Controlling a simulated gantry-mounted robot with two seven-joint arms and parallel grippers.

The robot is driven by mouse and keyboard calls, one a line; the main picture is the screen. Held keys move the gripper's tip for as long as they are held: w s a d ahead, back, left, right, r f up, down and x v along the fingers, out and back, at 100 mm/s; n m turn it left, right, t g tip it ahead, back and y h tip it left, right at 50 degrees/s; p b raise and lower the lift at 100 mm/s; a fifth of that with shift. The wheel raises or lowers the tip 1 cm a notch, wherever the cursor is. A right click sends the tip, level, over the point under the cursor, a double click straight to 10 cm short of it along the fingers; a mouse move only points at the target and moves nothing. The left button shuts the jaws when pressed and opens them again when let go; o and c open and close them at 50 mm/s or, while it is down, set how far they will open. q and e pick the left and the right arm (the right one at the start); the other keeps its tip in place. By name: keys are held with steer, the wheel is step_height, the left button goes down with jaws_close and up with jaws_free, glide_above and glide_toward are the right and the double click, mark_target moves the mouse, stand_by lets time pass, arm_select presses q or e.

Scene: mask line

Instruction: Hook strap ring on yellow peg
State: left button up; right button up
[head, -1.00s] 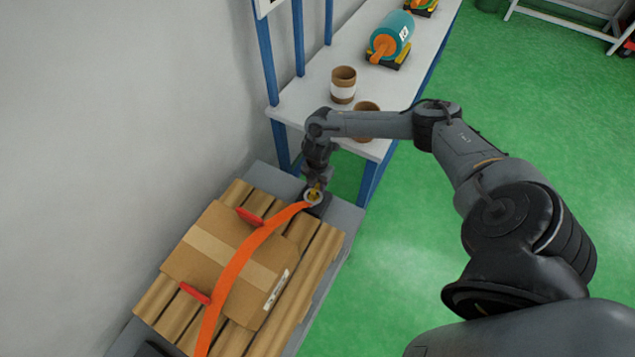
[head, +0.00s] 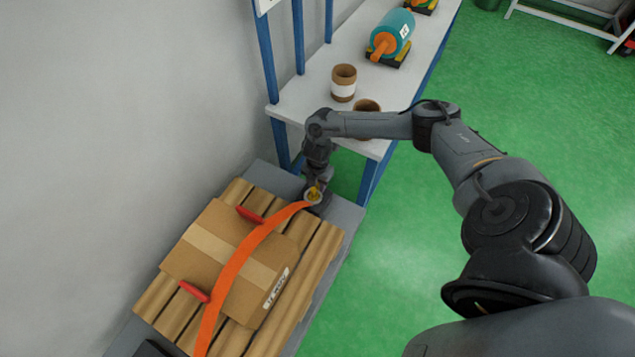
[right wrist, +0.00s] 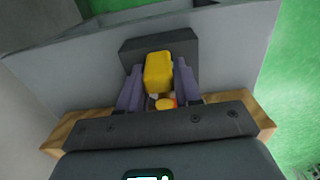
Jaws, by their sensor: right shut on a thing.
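The orange strap (head: 236,270) runs over the cardboard box (head: 222,249) from the lower edge of the head view to the far end of the pallet. Its pale ring (head: 312,199) is at the yellow peg there. My right gripper (head: 315,188) is low over that spot, shut on the ring. In the right wrist view the yellow peg (right wrist: 158,72) stands between the two fingers, in front of a dark block (right wrist: 185,45). The ring is mostly hidden there, so I cannot tell whether it is fully around the peg. My left gripper is out of view.
The box lies on brown slats (head: 312,262) over a grey base (head: 346,217). A white table (head: 300,106) with two brown cups (head: 343,83) stands beyond. Green floor is clear at right.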

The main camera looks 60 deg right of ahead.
steer(key=o, duration=1.1)
steer(key=shift+o, duration=0.2)
